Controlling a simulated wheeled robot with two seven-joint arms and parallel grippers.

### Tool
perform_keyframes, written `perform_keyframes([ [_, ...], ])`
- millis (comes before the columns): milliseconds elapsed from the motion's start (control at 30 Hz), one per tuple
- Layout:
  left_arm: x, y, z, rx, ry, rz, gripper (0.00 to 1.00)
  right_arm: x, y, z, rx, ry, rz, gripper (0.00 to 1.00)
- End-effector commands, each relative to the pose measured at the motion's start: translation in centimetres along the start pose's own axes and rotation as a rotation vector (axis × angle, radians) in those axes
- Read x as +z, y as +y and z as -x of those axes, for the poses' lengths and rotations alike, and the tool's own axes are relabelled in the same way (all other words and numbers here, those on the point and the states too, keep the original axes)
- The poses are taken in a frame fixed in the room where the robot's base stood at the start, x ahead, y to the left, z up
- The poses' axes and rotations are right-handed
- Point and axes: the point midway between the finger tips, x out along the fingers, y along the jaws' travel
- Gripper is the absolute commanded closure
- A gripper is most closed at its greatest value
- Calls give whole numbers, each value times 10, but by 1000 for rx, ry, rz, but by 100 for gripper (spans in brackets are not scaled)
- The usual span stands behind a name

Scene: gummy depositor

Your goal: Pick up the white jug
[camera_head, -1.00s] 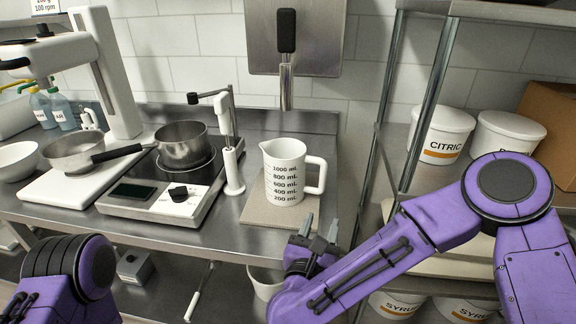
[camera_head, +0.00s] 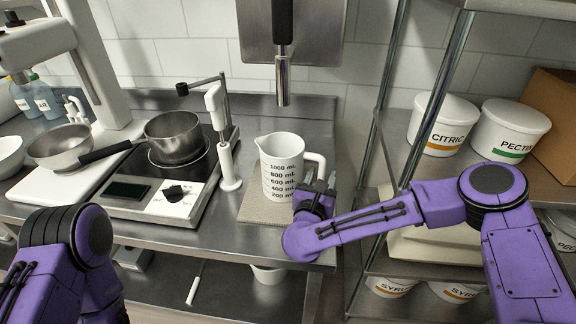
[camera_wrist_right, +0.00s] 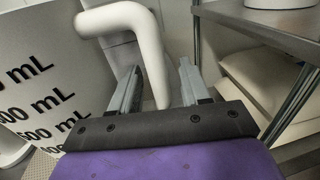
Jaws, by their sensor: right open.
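The white jug (camera_head: 280,170) stands upright on a beige mat (camera_head: 262,212) on the steel counter. Black mL marks run down its side, and its handle is on the right. My right gripper (camera_head: 320,181) is at the handle, in front of and beside the jug. In the right wrist view the open fingers (camera_wrist_right: 155,85) have the lower part of the handle (camera_wrist_right: 150,60) between them, with a gap on the right finger's side. Contact with the left finger is unclear. The jug body (camera_wrist_right: 45,75) fills the left of that view. My left gripper is out of view.
A hot plate (camera_head: 165,185) with a steel pot (camera_head: 174,137) is left of the jug, with a white stirrer stand (camera_head: 228,165) between. A steel rack post (camera_head: 440,95) and tubs, including the CITRIC tub (camera_head: 442,124), stand on the right.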

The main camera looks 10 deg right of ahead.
Motion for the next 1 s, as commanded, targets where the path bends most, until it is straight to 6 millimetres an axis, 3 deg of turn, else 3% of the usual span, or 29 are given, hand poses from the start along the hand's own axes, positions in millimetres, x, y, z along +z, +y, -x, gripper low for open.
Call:
perform_keyframes([
  [200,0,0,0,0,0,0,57,-1,0,-1,1,0,0,54],
  [333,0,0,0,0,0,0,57,-1,0,-1,1,0,0,96],
  [367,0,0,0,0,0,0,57,-1,0,-1,1,0,0,100],
  [767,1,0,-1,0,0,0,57,4,0,-1,0,-2,-4,100],
  [967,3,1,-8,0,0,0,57,33,0,-1,1,-6,-7,100],
  [1000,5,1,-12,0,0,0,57,40,0,7,5,-6,-7,100],
])
